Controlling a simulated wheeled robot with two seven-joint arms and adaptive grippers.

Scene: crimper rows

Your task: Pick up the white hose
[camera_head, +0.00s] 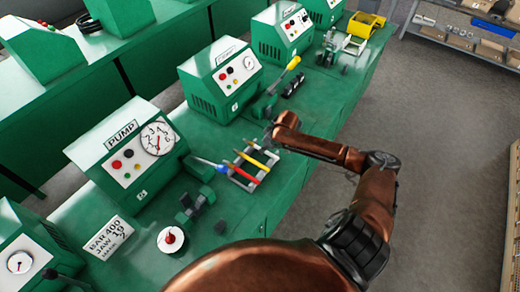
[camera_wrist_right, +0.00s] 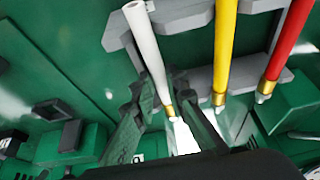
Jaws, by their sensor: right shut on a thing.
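The white hose (camera_wrist_right: 146,40) has a brass end and stands leftmost in the right wrist view. The yellow hose (camera_wrist_right: 225,45) and the red hose (camera_wrist_right: 289,40) are to its right. My right gripper (camera_wrist_right: 153,100) is shut on the white hose near its brass end. In the head view my right gripper (camera_head: 270,136) is at the far end of the grey rack (camera_head: 234,181), beside the yellow hose (camera_head: 252,160) and the red hose (camera_head: 243,173). The white hose is hard to make out there. I cannot tell whether it is clear of the rack. My left gripper is not in view.
A green pump box (camera_head: 120,150) with a gauge and another green box (camera_head: 220,75) stand behind the rack. A sign (camera_head: 108,237) and a round white dish (camera_head: 170,240) are nearer. The floor (camera_head: 420,160) at right is clear.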

